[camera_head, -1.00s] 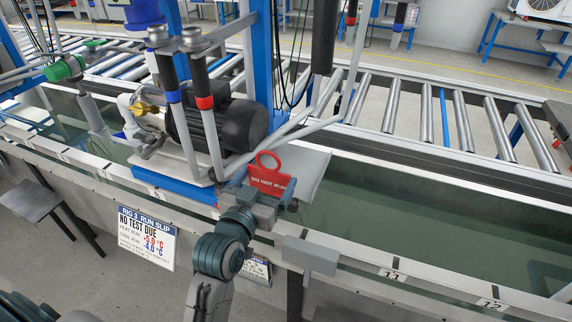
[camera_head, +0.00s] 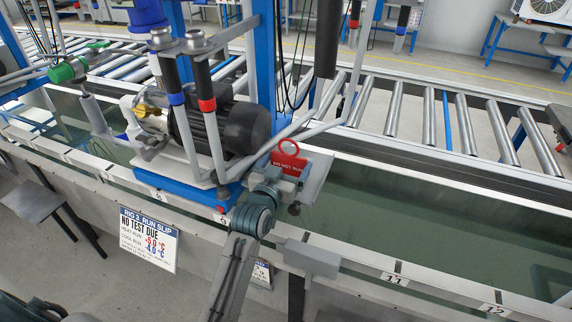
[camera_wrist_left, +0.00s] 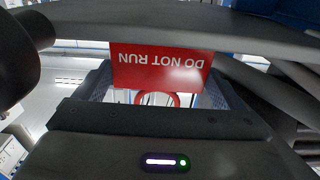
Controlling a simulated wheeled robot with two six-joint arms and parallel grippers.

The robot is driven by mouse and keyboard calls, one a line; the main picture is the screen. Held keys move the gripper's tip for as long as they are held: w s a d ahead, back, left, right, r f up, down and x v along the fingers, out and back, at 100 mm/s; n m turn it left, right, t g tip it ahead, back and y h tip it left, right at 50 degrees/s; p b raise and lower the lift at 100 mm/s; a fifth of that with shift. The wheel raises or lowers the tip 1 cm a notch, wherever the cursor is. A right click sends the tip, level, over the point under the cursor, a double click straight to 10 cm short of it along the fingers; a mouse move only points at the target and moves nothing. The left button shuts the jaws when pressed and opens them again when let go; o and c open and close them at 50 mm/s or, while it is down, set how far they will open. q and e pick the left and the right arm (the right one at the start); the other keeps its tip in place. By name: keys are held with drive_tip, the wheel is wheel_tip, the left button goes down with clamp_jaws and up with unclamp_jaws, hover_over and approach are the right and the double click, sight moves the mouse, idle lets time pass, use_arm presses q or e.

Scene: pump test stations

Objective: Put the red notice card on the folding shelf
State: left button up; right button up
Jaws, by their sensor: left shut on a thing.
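The red notice card (camera_head: 292,168) reads DO NOT RUN and has a red ring at its top. My left gripper (camera_head: 279,183) is shut on it and holds it upright beside the pump stand. In the left wrist view the card (camera_wrist_left: 160,68) appears upside down between the fingers (camera_wrist_left: 158,96). A light grey flat plate (camera_head: 319,180), which looks like the folding shelf, extends from the stand behind the gripper. The gripper and card cover part of it. I cannot tell whether the card touches it. My right gripper is not in view.
The pump (camera_head: 240,128) and slanting grey bars (camera_head: 290,130) stand close to the left and behind the card. A water tank (camera_head: 430,225) lies to the right, with a roller conveyor (camera_head: 420,115) behind it. A white run slip (camera_head: 148,238) hangs on the front.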

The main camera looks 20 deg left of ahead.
use_arm(q)
drive_tip(key=o, duration=0.7)
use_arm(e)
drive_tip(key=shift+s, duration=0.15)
use_arm(q)
drive_tip(key=shift+s, duration=0.25)
drive_tip(key=s, duration=1.1)
drive_tip(key=shift+s+a+r, duration=0.1)
drive_tip(key=shift+s+a, duration=0.1)
drive_tip(key=shift+s, duration=0.05)
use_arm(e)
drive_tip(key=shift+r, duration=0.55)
